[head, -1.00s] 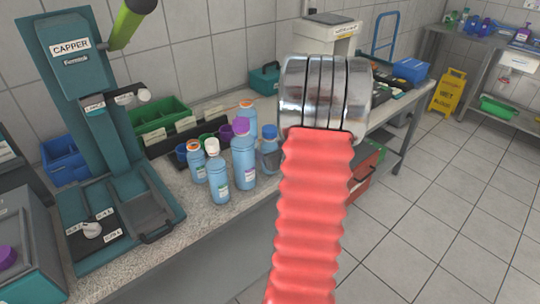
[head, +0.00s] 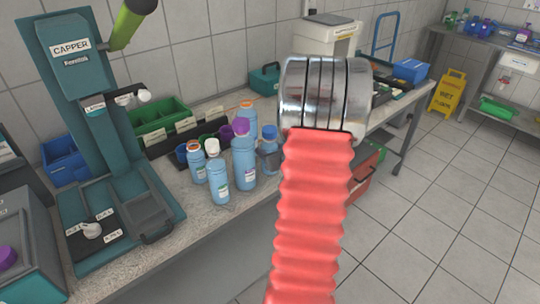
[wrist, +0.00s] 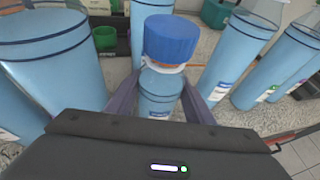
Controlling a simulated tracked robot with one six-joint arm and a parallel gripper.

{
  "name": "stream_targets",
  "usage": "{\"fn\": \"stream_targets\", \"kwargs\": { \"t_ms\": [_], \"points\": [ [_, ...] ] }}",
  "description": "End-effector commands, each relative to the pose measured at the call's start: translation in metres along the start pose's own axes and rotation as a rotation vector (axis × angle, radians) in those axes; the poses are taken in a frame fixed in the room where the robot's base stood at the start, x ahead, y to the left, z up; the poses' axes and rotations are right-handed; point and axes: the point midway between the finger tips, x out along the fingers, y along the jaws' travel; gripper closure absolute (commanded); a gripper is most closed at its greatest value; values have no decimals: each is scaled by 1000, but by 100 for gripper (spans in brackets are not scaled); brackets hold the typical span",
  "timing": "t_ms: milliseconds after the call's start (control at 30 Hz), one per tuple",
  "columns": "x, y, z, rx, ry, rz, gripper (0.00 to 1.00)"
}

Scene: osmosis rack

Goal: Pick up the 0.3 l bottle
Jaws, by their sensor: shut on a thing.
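A small light-blue bottle with a blue cap (wrist: 172,38) stands between the two fingers of my gripper (wrist: 161,80) in the wrist view. The fingers are shut on its body below the cap. The same blue-capped bottle (head: 268,152) shows in the head view at the right end of the bottle group, beside my arm. Its size marking is too small to read. My gripper's fingers are hard to make out in the head view. I cannot tell whether the bottle's base touches the counter.
Close to its left stand a purple-capped bottle (head: 242,160), a white-capped bottle (head: 218,182) and orange-topped ones (head: 196,165). The capper (head: 85,130) stands at left. Green bins (head: 160,115) line the wall. The counter's front edge (head: 190,252) is bare.

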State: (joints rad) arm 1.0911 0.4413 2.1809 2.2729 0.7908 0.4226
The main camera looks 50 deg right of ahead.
Motion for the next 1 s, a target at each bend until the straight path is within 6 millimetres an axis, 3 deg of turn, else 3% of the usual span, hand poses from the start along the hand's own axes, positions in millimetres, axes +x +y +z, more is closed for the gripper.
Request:
{"fn": "stream_targets", "kwargs": {
  "t_ms": [367,800,1000],
  "points": [
    [-5,-1,14,-2,-4,-1,84],
    [-30,-1,73,-2,-4,-3,84],
    [-37,-1,91,-1,-3,-2,84]
  ]
}}
